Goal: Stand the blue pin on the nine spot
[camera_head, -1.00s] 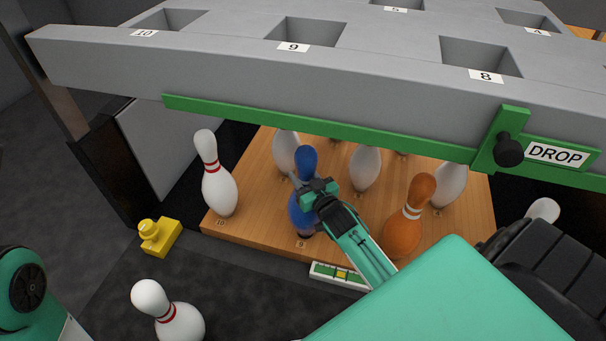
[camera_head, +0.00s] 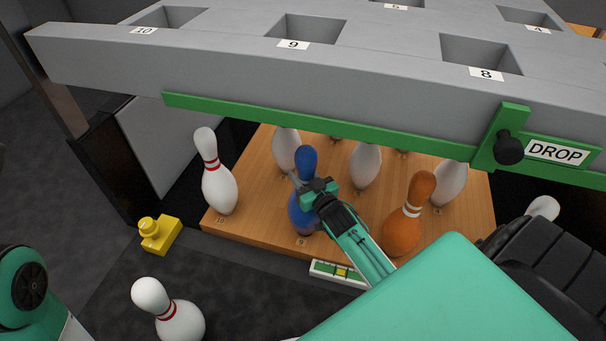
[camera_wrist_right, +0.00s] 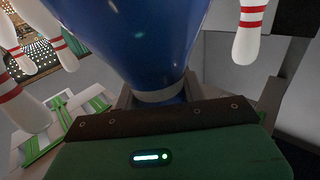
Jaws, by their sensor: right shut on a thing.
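The blue pin (camera_head: 306,161) stands upright at the front of the wooden deck (camera_head: 262,215), at the spot marked 9. Whether its base touches the deck I cannot tell. My right gripper (camera_head: 318,192) is shut on the pin's middle from the front right. In the right wrist view the blue pin (camera_wrist_right: 150,45) fills the upper middle, between the jaws. The number 9 label shows just below the pin's base. Of my left arm only a green joint shows at the lower left of the head view; its gripper is out of view.
A white pin (camera_head: 217,180) stands at spot 10 on the left, an orange pin (camera_head: 408,220) right of my gripper. Several white pins stand behind. A grey rack (camera_head: 220,60) with a green DROP bar overhangs the deck.

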